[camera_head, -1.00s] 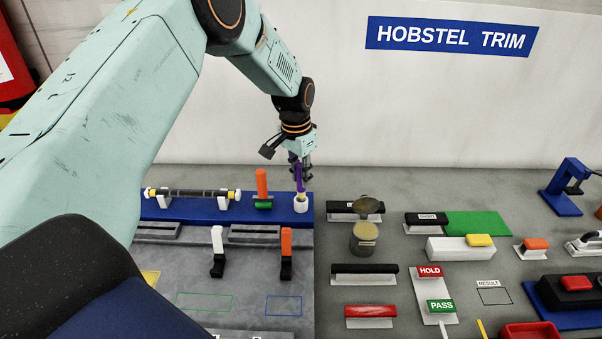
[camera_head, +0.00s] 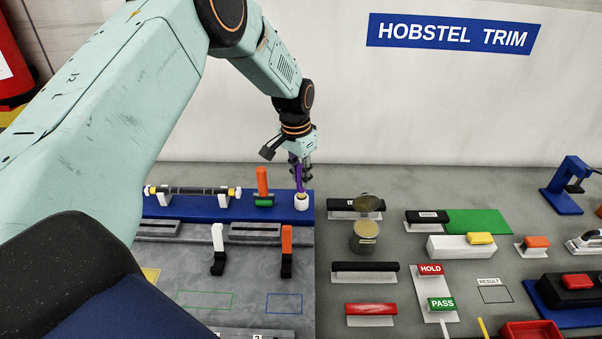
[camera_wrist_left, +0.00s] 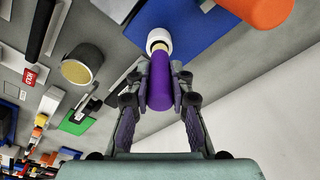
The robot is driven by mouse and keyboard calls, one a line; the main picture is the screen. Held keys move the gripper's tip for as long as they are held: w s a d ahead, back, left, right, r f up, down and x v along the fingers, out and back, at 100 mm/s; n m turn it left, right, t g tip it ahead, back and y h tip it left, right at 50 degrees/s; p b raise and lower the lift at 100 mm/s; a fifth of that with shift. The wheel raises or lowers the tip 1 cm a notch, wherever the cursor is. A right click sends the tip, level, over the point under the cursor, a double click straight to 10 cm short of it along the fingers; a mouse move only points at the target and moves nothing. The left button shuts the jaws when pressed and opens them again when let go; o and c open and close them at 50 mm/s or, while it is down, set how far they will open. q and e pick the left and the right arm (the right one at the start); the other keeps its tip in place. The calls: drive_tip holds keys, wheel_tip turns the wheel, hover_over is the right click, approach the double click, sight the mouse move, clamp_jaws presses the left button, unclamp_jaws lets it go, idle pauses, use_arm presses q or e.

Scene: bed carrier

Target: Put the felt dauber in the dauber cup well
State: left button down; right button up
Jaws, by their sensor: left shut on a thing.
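The felt dauber has a purple handle (camera_wrist_left: 160,88) and a tan lower part. It is held upright in my left gripper (camera_head: 303,172), which also shows in the left wrist view (camera_wrist_left: 160,82) with its fingers closed on the handle. The dauber cup well is a small white cup (camera_head: 301,203) at the right end of the blue rail. In the left wrist view the white cup (camera_wrist_left: 159,36) is right at the dauber's tan end, which overlaps its opening. The felt tip is hidden, and how deep it sits cannot be told. My right gripper is not in view.
An orange-handled tool (camera_head: 262,182) stands on the blue rail (camera_head: 225,212) just left of the cup. An open tin (camera_head: 364,239) stands to the right on the grey bench. A pale wall with a sign (camera_head: 451,34) is behind.

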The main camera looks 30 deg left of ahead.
use_arm(q)
drive_tip(key=shift+f+b, duration=0.65)
drive_tip(key=shift+f, duration=0.65)
drive_tip(key=c, duration=1.1)
unclamp_jaws()
drive_tip(key=shift+r, duration=0.1)
drive_tip(key=r, duration=0.8)
drive_tip(key=s+r, duration=0.1)
drive_tip(key=r, duration=0.2)
drive_tip(key=shift+a+r, duration=0.1)
drive_tip(key=shift+r, duration=0.3)
drive_tip(key=shift+s+f, duration=0.1)
drive_tip(key=shift+s, duration=0.05)
